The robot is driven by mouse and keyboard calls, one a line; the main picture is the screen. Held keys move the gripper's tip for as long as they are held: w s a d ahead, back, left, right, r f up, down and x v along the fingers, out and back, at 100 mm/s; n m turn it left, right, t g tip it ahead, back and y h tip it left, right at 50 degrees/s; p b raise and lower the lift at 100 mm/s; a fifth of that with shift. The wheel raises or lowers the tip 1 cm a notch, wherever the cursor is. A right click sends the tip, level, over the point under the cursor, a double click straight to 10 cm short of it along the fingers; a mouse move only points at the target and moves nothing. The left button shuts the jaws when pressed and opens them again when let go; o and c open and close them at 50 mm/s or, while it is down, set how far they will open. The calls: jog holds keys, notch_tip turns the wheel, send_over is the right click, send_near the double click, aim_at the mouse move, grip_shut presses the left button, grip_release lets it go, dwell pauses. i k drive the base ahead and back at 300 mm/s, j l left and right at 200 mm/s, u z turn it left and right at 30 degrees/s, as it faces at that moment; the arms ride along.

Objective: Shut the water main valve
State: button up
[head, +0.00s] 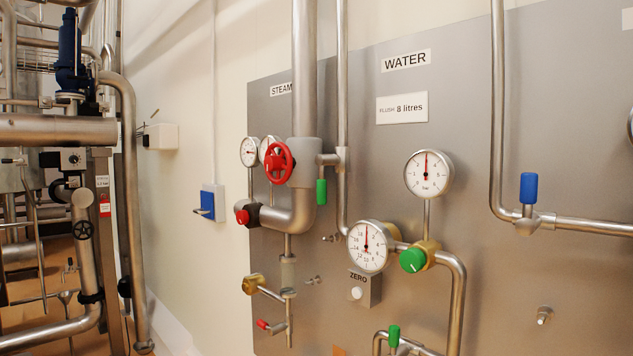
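A grey panel (480,120) on the wall carries a WATER label (406,60). Right of the label a steel pipe bends to a valve with an upright blue handle (528,188). Under the label are a round gauge (428,174), a larger dial gauge (368,247) and a brass valve with a green knob (413,260). A lower pipe has a valve with an upright green handle (393,336). No label on these valves names the water main, so I cannot tell which it is. My gripper is not in view.
Left on the panel, under a STEAM label (281,89), are a red handwheel (279,163), thick pipes and small gauges. A ZERO button (357,293) is below the large dial. Pipework and machinery (60,130) stand at the far left.

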aim_at(322, 160)
jog(key=i+j+z, duration=0.45)
jog(key=i+j, duration=0.3)
jog(key=i, duration=0.1)
